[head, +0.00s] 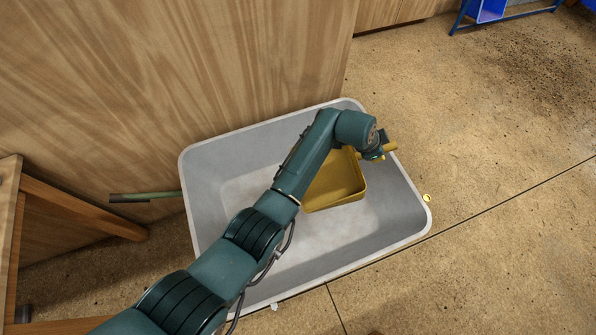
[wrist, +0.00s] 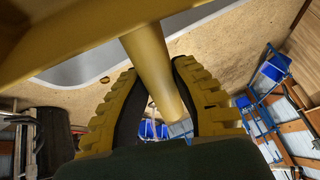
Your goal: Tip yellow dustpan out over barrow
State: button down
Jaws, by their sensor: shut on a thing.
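The yellow dustpan (head: 340,183) is over the grey barrow (head: 345,248), within its outline in the head view. Its inside shows there and no contents are visible. My arm hides its left part, and its exact tilt and height are hard to tell. My gripper (head: 384,150) is above the barrow's right rim, shut on the dustpan's handle (head: 390,149). In the wrist view the handle (wrist: 150,60) runs between the two ribbed yellow fingers of my gripper (wrist: 163,88). The pan's edge (wrist: 75,35) crosses the upper left there. The visible barrow floor looks bare.
A wooden panel (head: 150,80) stands close behind the barrow. A wooden frame (head: 80,207) and a green bar (head: 145,197) are at the left. A small yellow round thing (head: 427,198) sits by the right rim. The floor to the right (head: 480,150) is open, with dark specks.

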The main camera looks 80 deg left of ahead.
jog(key=f+b, duration=0.1)
jog(key=b, duration=0.1)
jog(key=w+f+g+b, duration=0.1)
jog(key=f, duration=0.1)
jog(key=w+f+g+b, duration=0.1)
jog(key=b, duration=0.1)
jog(key=shift+f+b, duration=0.2)
jog(key=shift+b, duration=0.1)
notch_tip(320, 180, up, 6)
jog(key=p, duration=0.6)
jog(key=shift+r, duration=0.15)
